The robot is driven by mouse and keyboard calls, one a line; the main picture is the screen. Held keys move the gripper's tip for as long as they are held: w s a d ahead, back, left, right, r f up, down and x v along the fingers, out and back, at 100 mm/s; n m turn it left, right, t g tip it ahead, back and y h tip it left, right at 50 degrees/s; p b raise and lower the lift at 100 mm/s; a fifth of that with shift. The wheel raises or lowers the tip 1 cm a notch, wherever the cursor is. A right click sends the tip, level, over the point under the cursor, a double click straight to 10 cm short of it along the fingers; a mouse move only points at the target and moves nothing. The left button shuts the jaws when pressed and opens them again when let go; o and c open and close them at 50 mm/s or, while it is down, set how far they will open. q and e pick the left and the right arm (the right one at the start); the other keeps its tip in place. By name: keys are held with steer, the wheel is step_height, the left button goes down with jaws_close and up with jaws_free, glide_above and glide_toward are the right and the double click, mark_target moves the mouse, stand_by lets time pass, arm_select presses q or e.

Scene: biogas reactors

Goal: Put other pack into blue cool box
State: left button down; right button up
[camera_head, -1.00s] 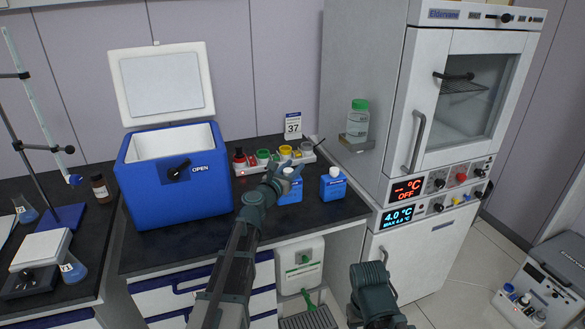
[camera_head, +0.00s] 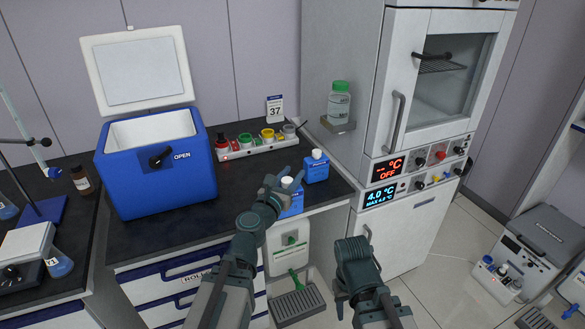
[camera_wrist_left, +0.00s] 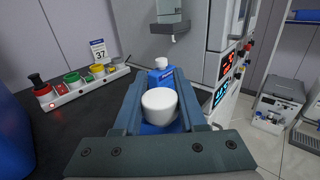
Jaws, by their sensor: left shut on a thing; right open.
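Two blue packs with white caps show at the right end of the dark counter. My left gripper (camera_head: 284,184) is shut on the nearer pack (camera_head: 293,205), at the counter's front edge. In the left wrist view the white cap of this pack (camera_wrist_left: 160,104) shows between the fingers; its lower part is hidden. The other pack (camera_head: 316,168) stands upright behind it, also seen in the wrist view (camera_wrist_left: 161,73). The blue cool box (camera_head: 155,185) stands open on the counter to the left, lid raised. My right gripper (camera_head: 353,270) is open and empty, low in front of the cabinet.
A rack of coloured-capped jars (camera_head: 258,146) and a "37" card (camera_head: 275,108) stand behind the packs. A green-capped bottle (camera_head: 339,101) sits on a small shelf. A tall incubator (camera_head: 408,150) bounds the right side. Counter between box and packs is clear.

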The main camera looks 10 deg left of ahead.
step_height(320, 180, up, 9)
steer(key=p, duration=0.8)
steer(key=shift+f+p, duration=0.15)
steer(key=shift+p, duration=0.15)
